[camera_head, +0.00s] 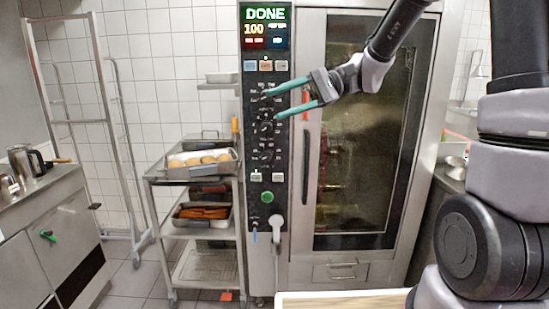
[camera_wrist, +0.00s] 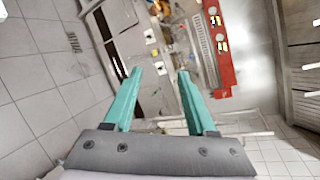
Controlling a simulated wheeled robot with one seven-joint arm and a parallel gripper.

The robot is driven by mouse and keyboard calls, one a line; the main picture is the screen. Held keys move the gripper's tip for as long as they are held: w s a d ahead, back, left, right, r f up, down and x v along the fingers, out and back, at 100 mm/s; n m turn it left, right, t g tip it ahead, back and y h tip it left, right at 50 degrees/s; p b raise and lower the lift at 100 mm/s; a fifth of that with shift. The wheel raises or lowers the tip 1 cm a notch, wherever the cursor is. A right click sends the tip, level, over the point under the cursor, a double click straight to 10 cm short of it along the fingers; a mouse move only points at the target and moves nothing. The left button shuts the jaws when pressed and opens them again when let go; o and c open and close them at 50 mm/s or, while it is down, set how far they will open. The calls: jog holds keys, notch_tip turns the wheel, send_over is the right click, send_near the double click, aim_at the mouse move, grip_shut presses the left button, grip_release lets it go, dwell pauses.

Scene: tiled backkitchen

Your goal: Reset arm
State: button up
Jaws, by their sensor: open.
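My gripper (camera_head: 288,99) is open, with two teal fingers pointing left in front of the oven's control panel (camera_head: 264,160). Nothing is between the fingers. In the wrist view my gripper (camera_wrist: 160,72) also shows open and empty, with a tilted view of the room beyond it. My arm reaches in from the upper right in the head view and covers part of the oven door. I cannot tell whether the fingertips touch the panel.
The tall oven (camera_head: 362,140) has a glass door, and its display (camera_head: 265,27) reads DONE and 100. A steel trolley (camera_head: 160,181) with trays of food stands left of it. A metal counter (camera_head: 60,215) and a tall rack (camera_head: 137,236) are further left. Tiled floor shows between them.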

jog(key=s+d+t+h, duration=0.3)
jog(key=d+t+h, duration=0.1)
jog(key=d, duration=0.3)
jog(key=s+d+r+m+t+h, duration=0.1)
jog(key=s+d+t+h, duration=0.2)
jog(key=d, duration=0.5)
jog(key=s+d+t+h, duration=0.3)
jog(key=d+t+h, duration=0.2)
jog(key=d, duration=0.2)
jog(key=shift+d+r+m, duration=0.25)
jog(key=shift+d+m, duration=0.1)
jog(key=shift+m, duration=0.05)
jog(key=shift+s, duration=0.1)
